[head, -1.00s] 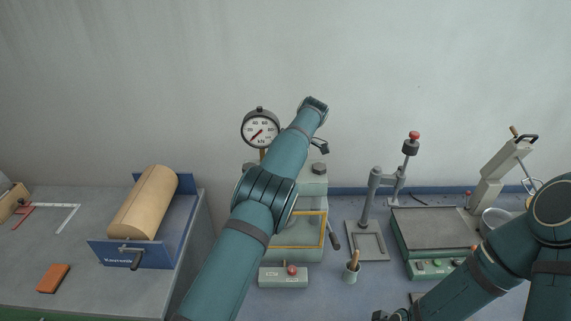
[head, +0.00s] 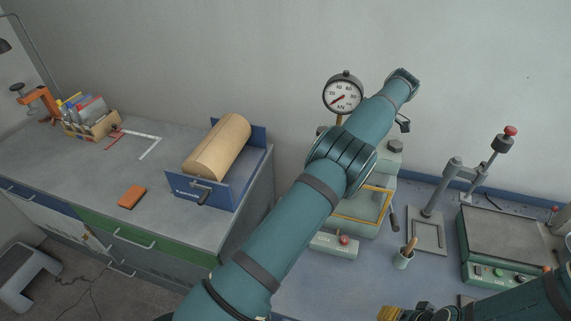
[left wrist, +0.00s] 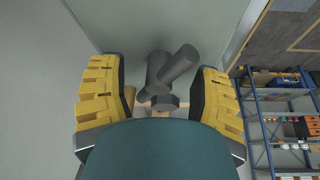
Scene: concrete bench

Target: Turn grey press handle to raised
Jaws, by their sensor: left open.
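In the head view, the pale green press (head: 374,214) with a round dial gauge (head: 343,93) stands on the bench, partly covered by my left arm. A dark grey lever (head: 394,215) hangs at its right side; I cannot tell if this is the task's handle. In the left wrist view my left gripper (left wrist: 157,95) has its yellow-padded fingers wide apart. A dark grey branched cylinder (left wrist: 171,71) shows between and beyond them, with no visible grip on it. My right gripper (head: 389,313) shows only as a yellow piece at the head view's bottom edge.
A grey stand with a red-topped knob (head: 510,131) and a flat-topped green unit (head: 510,238) are at right. At left, a blue tray holds a tan cylinder (head: 217,147); an orange block (head: 131,197) lies nearby.

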